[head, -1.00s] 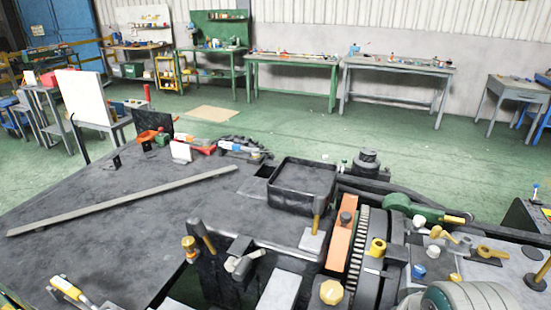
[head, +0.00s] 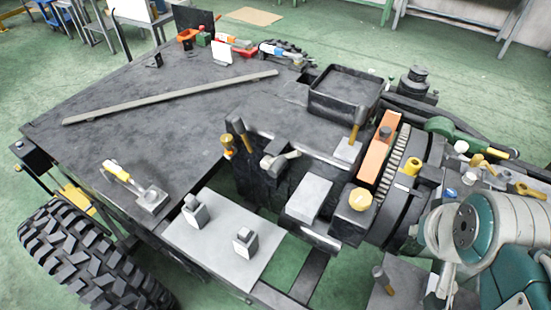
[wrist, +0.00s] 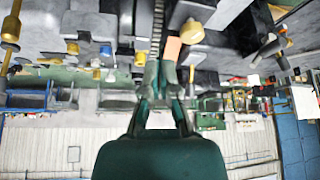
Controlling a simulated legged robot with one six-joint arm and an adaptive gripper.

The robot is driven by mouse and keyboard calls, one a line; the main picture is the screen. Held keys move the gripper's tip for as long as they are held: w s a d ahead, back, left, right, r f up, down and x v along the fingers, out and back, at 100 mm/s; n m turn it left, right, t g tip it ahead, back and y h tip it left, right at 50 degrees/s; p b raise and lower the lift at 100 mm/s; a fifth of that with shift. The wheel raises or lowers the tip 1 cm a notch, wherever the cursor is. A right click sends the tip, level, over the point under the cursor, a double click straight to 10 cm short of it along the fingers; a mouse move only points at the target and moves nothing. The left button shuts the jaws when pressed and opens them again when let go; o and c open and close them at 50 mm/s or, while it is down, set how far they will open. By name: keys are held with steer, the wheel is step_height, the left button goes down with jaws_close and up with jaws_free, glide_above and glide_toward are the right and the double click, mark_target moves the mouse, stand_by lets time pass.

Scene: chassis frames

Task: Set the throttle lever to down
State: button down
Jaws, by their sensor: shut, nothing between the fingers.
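Several levers stand on the chassis, and I cannot tell for certain which is the throttle lever. In the head view a lever with a yellow and white handle (head: 125,178) leans up left from a grey base. A dark-handled lever (head: 240,135) stands by the engine block. Another short lever (head: 380,277) is at the bottom right. My gripper (wrist: 165,72) shows in the wrist view, its fingers together and empty, apart from any lever. The wrist picture is upside down.
A round yellow knob (head: 360,199) and an orange bar (head: 378,150) sit near the black tray (head: 345,108). Two grey switches (head: 195,212) stand on a light panel (head: 215,255). A long strip (head: 170,97) lies on the flat deck. A big tyre (head: 85,265) is at the lower left.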

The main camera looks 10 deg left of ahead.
stand_by(0.4)
steer(key=c, duration=0.7)
jaws_free()
steer(key=shift+f, duration=0.1)
steer(key=o, duration=0.4)
steer(key=shift+w+a+f+n+g, duration=0.1)
steer(key=shift+f+n+g, duration=0.2)
steer(key=shift+n, duration=0.1)
steer(key=shift+c, duration=0.2)
steer(key=w+a+f+n+g+h, duration=0.25)
steer(key=w+f+n+h, duration=0.2)
steer(key=n, duration=0.35)
steer(key=n+t, duration=1.5)
steer(key=n, duration=0.7)
glide_toward(278, 166)
steer(key=shift+h, duration=0.25)
steer(key=x, duration=0.3)
steer(key=f+x, duration=0.1)
steer(key=x, duration=0.3)
steer(key=a+x, duration=0.1)
steer(key=x, duration=0.3)
steer(key=shift+w+d+f, duration=0.1)
steer(key=shift+w+f, duration=0.2)
steer(key=shift+f, duration=0.05)
